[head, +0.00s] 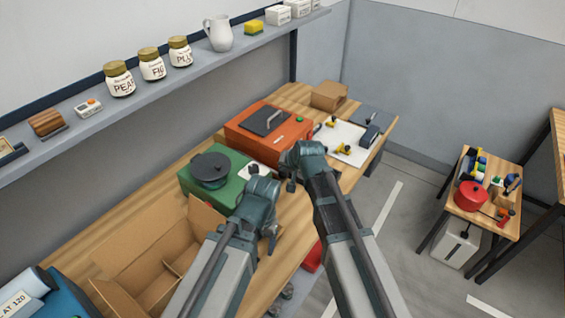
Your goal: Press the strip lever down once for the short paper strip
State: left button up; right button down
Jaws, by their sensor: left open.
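I cannot clearly make out which part is the strip lever, and no paper strip can be told apart. An orange machine (254,140) with a dark flat plate and handle (266,121) on its top stands on the wooden bench. A green machine (199,188) with a round dark top (211,168) stands nearer, to its left. My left gripper (270,238) is open, small in view, at the right of the green machine. My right gripper (290,183) is small and partly hidden by its own wrist, in front of the orange machine; its jaws cannot be read.
An open cardboard box (125,252) fills the near bench. A white board (338,147) with small yellow items and a small carton (329,95) are at the far end. A shelf (160,72) with jars runs above. A side table (463,205) holds a red pot (470,194).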

jog(key=shift+w+a+r+p, duration=0.15)
jog(key=shift+r+p, duration=0.8)
jog(key=shift+r, duration=0.1)
jog(key=shift+w+a+r+p, duration=0.1)
jog(key=shift+r+p, duration=0.85)
jog(key=shift+r, duration=0.1)
jog(key=r+p, duration=0.5)
jog(key=shift+w+a, duration=0.2)
jog(key=shift+a, duration=0.1)
jog(key=s+d+f+n+g+h+b, duration=0.1)
jog(key=s+d+f+n+g+b, duration=0.1)
jog(key=s, duration=0.6)
jog(key=s+d+f+n+g+h+b, duration=0.2)
jog(key=s+f, duration=0.3)
jog(key=s, duration=0.4)
jog(key=s+d+f+n+g+h+b, duration=0.1)
jog(key=s+d+f+n+g+b, duration=0.1)
jog(key=s, duration=0.6)
notch_tip(320, 180, down, 2)
jog(key=shift+s+f+n+g+h+b, duration=0.15)
jog(key=shift+s+n+g+h+b, duration=0.2)
jog(key=shift+g, duration=0.25)
